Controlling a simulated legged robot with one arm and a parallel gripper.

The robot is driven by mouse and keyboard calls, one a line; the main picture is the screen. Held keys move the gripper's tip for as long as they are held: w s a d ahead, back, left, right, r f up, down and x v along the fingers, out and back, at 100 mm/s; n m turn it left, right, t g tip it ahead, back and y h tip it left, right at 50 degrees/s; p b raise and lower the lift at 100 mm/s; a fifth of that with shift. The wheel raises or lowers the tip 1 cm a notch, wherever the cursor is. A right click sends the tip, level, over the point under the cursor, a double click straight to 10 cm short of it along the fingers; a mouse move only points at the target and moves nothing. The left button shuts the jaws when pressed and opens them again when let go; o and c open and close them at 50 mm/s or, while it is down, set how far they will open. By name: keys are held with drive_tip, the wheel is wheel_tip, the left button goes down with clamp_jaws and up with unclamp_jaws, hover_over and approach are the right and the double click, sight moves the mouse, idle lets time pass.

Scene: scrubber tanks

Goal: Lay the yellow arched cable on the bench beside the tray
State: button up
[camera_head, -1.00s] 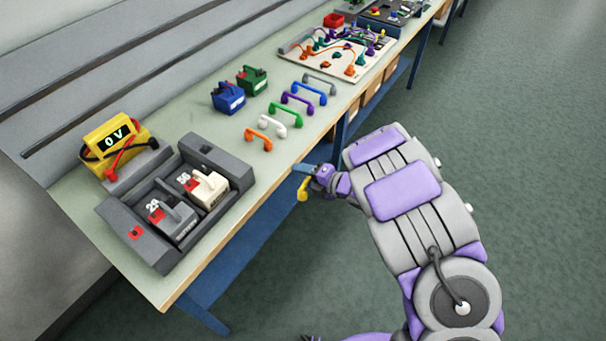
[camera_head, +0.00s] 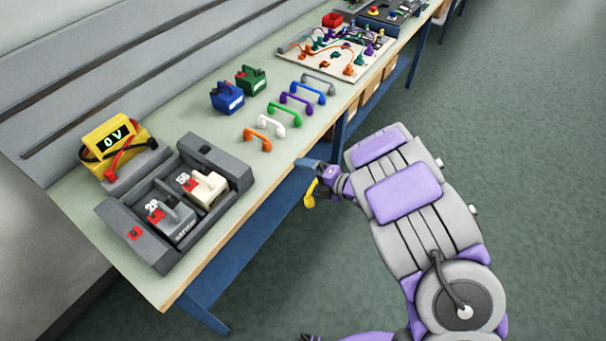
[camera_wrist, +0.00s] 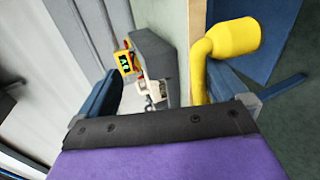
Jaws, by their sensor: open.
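The yellow arched cable (camera_head: 310,194) hangs just below my gripper (camera_head: 308,170), off the bench's front edge. In the wrist view the cable (camera_wrist: 232,38) lies close against the inner side of the right finger. My gripper (camera_wrist: 160,75) is open, with a wide gap to the left finger. I cannot tell whether the cable touches the finger. The bench (camera_head: 185,118) has a pale top. The dark grey tray (camera_head: 150,250) stands on its near end and holds two battery blocks.
A yellow meter (camera_head: 115,138) stands behind the tray. Several coloured arched cables (camera_head: 285,109) lie in a row near the front edge. Blue (camera_head: 228,97) and green (camera_head: 250,80) blocks stand behind them. A wiring board (camera_head: 330,50) lies farther along. Bare bench shows between tray and orange cable.

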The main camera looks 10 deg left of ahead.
drive_tip(key=p+v, duration=0.2)
drive_tip(key=v, duration=1.3)
drive_tip(key=shift+d, duration=0.25)
drive_tip(key=shift+s, duration=0.1)
drive_tip(key=shift+c, duration=0.2)
clamp_jaws()
